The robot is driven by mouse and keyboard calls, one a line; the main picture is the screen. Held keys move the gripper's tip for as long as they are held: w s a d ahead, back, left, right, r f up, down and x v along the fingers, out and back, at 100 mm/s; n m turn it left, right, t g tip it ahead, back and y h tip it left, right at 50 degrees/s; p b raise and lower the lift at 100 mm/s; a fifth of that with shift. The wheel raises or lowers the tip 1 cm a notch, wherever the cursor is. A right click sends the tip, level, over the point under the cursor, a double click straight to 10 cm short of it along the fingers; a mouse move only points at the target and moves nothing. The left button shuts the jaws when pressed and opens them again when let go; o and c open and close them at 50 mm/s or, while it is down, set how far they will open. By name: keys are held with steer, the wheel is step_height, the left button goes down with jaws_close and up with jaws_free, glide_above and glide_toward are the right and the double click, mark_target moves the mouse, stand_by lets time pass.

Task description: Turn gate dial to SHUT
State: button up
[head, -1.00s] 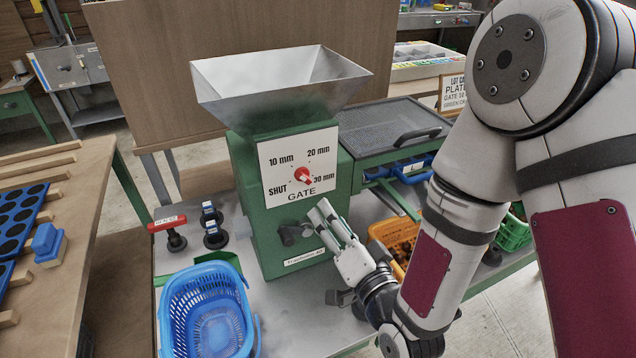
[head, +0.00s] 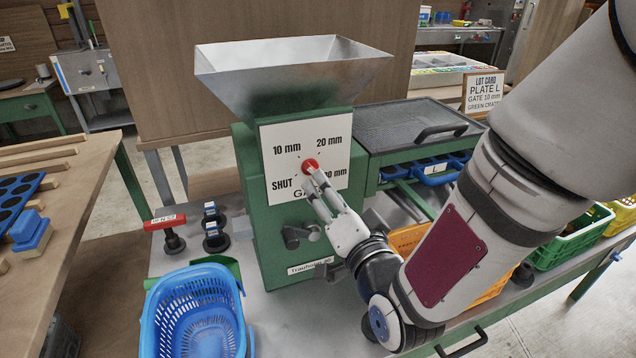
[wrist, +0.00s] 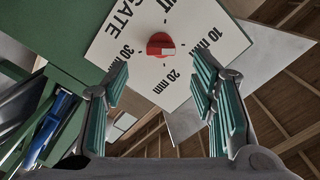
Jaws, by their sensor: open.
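The red gate dial (head: 310,166) is on the white plate (head: 280,150) on the front of the green machine. The plate is marked SHUT, 10 mm, 20 mm and 30 mm, with GATE below. In the head view my gripper (head: 313,187) is just below the dial, its fingers partly covering the 30 mm and GATE lettering. In the wrist view my gripper (wrist: 165,95) is open and empty, and the dial (wrist: 160,45) shows ahead between the fingers, apart from them. I cannot tell surely which mark the dial points to.
A metal hopper (head: 290,75) tops the green machine (head: 255,220). A dark knob (head: 293,236) is low on its front. A blue basket (head: 195,310) and a red-handled stamp (head: 170,232) stand left. An orange crate (head: 408,238) and green crate (head: 570,245) are right.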

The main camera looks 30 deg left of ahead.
mark_target(312, 170)
steer(key=x, duration=0.6)
steer(key=shift+w+a, duration=0.25)
steer(key=shift+a, duration=0.1)
steer(key=c, duration=1.1)
